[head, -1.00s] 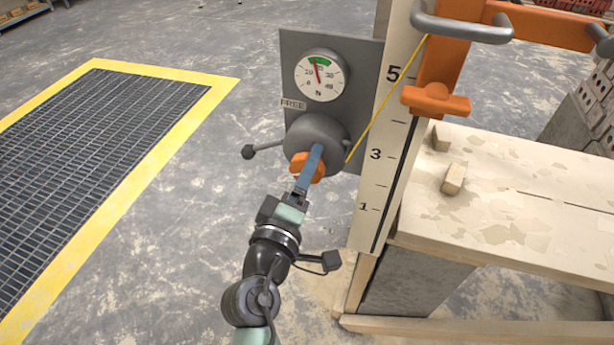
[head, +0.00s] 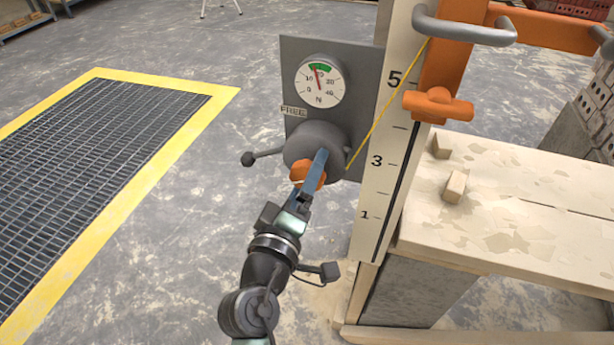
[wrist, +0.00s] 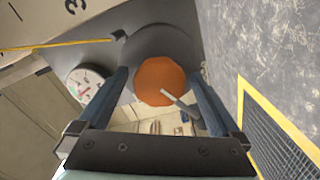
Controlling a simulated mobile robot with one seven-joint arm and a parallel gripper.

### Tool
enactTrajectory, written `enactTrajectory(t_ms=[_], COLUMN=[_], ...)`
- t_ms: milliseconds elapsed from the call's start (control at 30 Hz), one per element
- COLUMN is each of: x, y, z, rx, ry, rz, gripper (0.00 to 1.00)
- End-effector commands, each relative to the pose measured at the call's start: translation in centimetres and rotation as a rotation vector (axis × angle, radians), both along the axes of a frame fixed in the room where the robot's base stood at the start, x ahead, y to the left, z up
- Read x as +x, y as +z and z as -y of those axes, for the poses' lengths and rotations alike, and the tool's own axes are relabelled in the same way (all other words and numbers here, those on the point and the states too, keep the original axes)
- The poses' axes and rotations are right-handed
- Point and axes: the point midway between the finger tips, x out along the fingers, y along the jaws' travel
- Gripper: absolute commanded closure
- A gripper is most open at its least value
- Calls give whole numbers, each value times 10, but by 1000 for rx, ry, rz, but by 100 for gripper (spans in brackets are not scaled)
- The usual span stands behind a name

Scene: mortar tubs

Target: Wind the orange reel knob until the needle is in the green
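The orange reel knob (head: 306,173) sits on the front of the grey round reel (head: 313,146). In the wrist view the knob (wrist: 161,82) lies between the two blue fingers of my gripper (wrist: 158,78), with a gap visible on each side. My gripper (head: 314,166) looks open in front of the reel. In the head view its near finger hides part of the knob. The dial (head: 319,82) above the reel has a green band at its top. Its red needle (head: 317,78) points up, slightly left, with its tip at the green band's left part.
A plate beneath the dial (head: 293,111) reads FREE. A grey lever with a ball end (head: 248,159) sticks out left of the reel. A yellow cord (head: 388,99) runs up past the scale board (head: 385,180). A bench (head: 520,215) stands right; floor left is open.

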Motion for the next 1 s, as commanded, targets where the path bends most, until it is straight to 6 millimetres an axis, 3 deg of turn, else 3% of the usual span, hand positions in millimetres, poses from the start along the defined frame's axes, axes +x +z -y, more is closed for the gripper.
enactTrajectory(t_ms=[200,333,800,1000], x=[-1,-12,-101,-120], y=[0,0,-1,-1], z=[0,-4,-32,-39], rx=[-1,-2,0,-1], ry=[0,1,1,0], rz=[0,0,-2,0], gripper=[0,0,0,0])
